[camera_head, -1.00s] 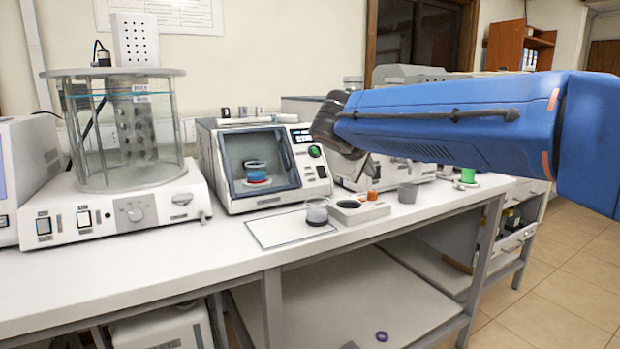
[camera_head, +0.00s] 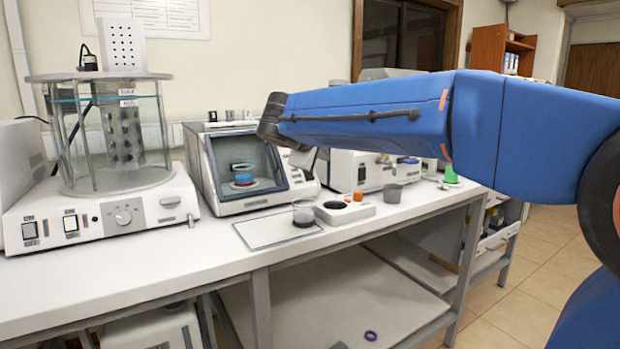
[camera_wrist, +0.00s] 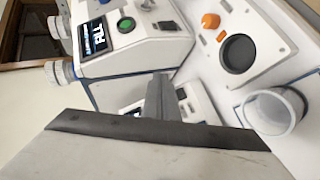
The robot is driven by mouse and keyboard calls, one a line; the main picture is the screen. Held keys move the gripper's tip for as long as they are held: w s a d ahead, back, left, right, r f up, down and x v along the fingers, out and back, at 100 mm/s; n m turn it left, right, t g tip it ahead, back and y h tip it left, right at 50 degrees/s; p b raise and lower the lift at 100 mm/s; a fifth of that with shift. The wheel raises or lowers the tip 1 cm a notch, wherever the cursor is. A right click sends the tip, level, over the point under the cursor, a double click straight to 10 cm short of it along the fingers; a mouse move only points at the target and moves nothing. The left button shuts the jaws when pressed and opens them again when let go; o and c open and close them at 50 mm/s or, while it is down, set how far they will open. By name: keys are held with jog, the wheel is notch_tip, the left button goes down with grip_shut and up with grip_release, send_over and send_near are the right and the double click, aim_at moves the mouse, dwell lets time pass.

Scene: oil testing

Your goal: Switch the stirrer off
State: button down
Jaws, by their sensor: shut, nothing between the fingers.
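No label readable here names a stirrer. A low white block with a round dark plate (camera_head: 347,211) lies on the bench; it also shows in the wrist view (camera_wrist: 270,80) with an orange knob-like part (camera_wrist: 210,20) at its edge. A glass bath unit (camera_head: 125,208) at the left has rocker switches (camera_head: 71,225) and a knob (camera_head: 123,217). I cannot tell which holds the stirrer switch. My gripper (camera_wrist: 160,95) is shut and empty, pointing towards the bench near the low block. In the head view my arm largely hides it.
A chamber device (camera_head: 240,170) stands mid-bench; a green button (camera_wrist: 126,25) shows in the wrist view. A clear beaker (camera_head: 303,213) and a grey cup (camera_head: 392,192) stand close by the block. A flat white plate (camera_head: 265,230) lies in front. The bench front (camera_head: 160,275) is fairly clear.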

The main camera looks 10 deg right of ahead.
jog(key=w+a+f, duration=0.1)
jog(key=w+f, duration=0.4)
jog(key=shift+w+a+f, duration=0.2)
jog(key=shift+a+f, duration=0.05)
jog(key=shift+a, duration=0.1)
dwell(2.1)
jog(key=shift+w+a+f, duration=0.1)
jog(key=shift+w+f, duration=0.15)
jog(key=shift+f, duration=0.05)
jog(key=shift+w+f, duration=0.2)
dwell(0.7)
dwell(0.3)
jog(key=shift+s+r, duration=0.45)
jog(key=shift+r, duration=0.05)
jog(key=shift+s+d+r, duration=0.35)
jog(key=shift+s+r, duration=0.55)
jog(key=shift+s+d+r, duration=0.3)
jog(key=shift+s+r, duration=0.55)
